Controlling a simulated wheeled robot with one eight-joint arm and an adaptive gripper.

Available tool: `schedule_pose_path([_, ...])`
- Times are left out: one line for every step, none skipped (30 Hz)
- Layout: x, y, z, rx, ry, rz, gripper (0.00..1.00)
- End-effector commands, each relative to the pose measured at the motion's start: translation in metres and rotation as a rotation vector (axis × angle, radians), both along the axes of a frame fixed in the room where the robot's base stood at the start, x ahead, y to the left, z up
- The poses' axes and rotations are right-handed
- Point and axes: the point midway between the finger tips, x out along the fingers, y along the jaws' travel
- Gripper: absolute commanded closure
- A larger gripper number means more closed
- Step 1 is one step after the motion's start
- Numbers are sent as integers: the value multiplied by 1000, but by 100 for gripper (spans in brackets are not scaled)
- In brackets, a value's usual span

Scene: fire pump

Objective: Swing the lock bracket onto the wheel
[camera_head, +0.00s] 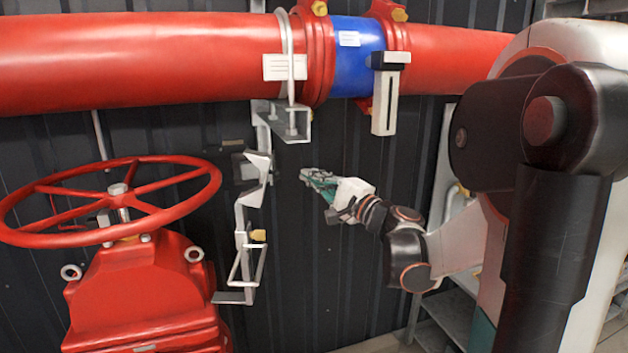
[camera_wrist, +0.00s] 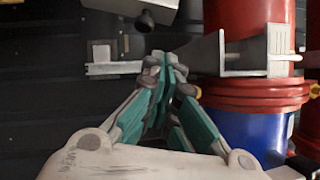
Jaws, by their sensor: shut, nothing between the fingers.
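The red wheel (camera_head: 112,190) lies nearly flat on top of a red valve body at the left of the head view. A grey metal bracket (camera_head: 250,185) stands upright between the wheel and my gripper, with an angled plate at its top and a wire-like loop low down. It appears apart from the wheel's rim. I cannot tell which part of it swings. My gripper (camera_head: 306,175) is to the right of the bracket, pointing left, with a visible gap to it. In the wrist view my gripper's green fingers (camera_wrist: 165,62) meet at the tips, shut and empty.
A red pipe (camera_head: 180,60) with a blue band (camera_head: 355,55) runs across above my gripper. A pipe support (camera_head: 292,122) juts down from it, and also shows in the wrist view (camera_wrist: 245,58). A grey-white lever (camera_head: 386,100) hangs from the blue band. A dark ribbed wall stands behind.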

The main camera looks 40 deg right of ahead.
Motion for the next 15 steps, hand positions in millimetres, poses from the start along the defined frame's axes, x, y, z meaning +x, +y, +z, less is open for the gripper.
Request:
schedule_pose_path([12, 3, 4, -1, 0, 3, 100])
schedule_pose_path([17, 4, 5, -1, 0, 3, 100])
schedule_pose_path([25, 5, 6, -1, 0, 3, 100])
schedule_pose_path([31, 6, 7, -1, 0, 3, 100])
schedule_pose_path([36, 7, 8, -1, 0, 3, 100])
schedule_pose_path([43, 8, 9, 0, 1, 2, 100])
schedule_pose_path([48, 9, 10, 0, 1, 2, 100])
schedule_pose_path([49, 15, 12, 0, 0, 4, 100])
schedule_pose_path([52, 20, 14, 0, 0, 3, 100])
schedule_pose_path([54, 24, 15, 0, 0, 3, 100])
schedule_pose_path([56, 27, 16, -1, 0, 3, 100])
schedule_pose_path([58, 30, 17, 0, 1, 2, 100])
schedule_pose_path([60, 32, 17, 0, 1, 1, 100])
schedule_pose_path([61, 34, 18, 0, 1, 1, 100])
schedule_pose_path([63, 36, 18, 0, 1, 1, 100])
